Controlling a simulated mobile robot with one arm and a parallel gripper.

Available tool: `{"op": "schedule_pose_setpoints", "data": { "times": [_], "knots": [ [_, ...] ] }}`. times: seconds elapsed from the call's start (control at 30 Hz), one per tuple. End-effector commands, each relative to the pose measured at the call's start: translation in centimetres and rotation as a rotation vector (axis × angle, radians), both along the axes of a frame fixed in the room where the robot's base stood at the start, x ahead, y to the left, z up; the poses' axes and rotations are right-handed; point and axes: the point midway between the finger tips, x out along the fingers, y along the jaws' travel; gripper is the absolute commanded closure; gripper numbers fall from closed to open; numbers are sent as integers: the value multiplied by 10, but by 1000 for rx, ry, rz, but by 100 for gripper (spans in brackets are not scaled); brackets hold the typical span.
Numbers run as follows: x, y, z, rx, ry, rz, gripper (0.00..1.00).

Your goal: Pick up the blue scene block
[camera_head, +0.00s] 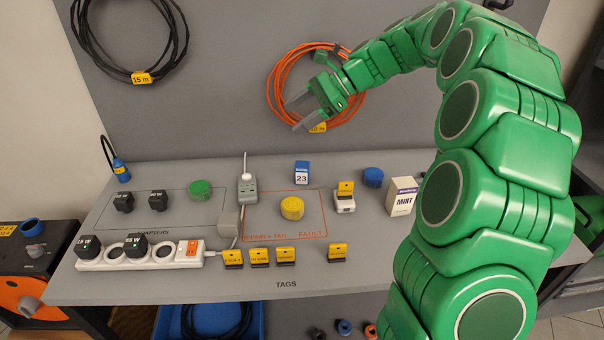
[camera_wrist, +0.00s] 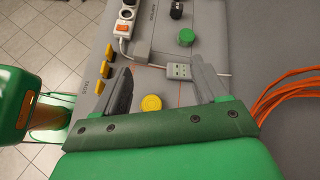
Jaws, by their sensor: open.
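The blue scene block (camera_head: 302,172) stands upright near the back of the grey bench, with a white face reading 23 below its blue top. My gripper (camera_head: 296,112) is open and empty, raised well above the bench in front of the back panel, higher than the block and apart from it. In the wrist view the two fingers of my gripper (camera_wrist: 162,68) are spread wide with nothing between them. I cannot make out the block in that view.
An orange cable coil (camera_head: 277,85) hangs behind my gripper.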

Motion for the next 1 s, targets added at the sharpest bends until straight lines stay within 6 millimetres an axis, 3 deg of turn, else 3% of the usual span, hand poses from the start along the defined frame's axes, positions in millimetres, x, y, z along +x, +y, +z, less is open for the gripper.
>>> {"op": "schedule_pose_setpoints", "data": {
  "times": [0.2,0.4,0.7,1.0],
  "knots": [
    [52,-19,-13,85,89,-126,28],
    [91,-39,-25,150,163,-227,28],
    [121,-58,-39,204,227,-310,28],
    [137,-71,-48,233,263,-355,28]
  ]
}}
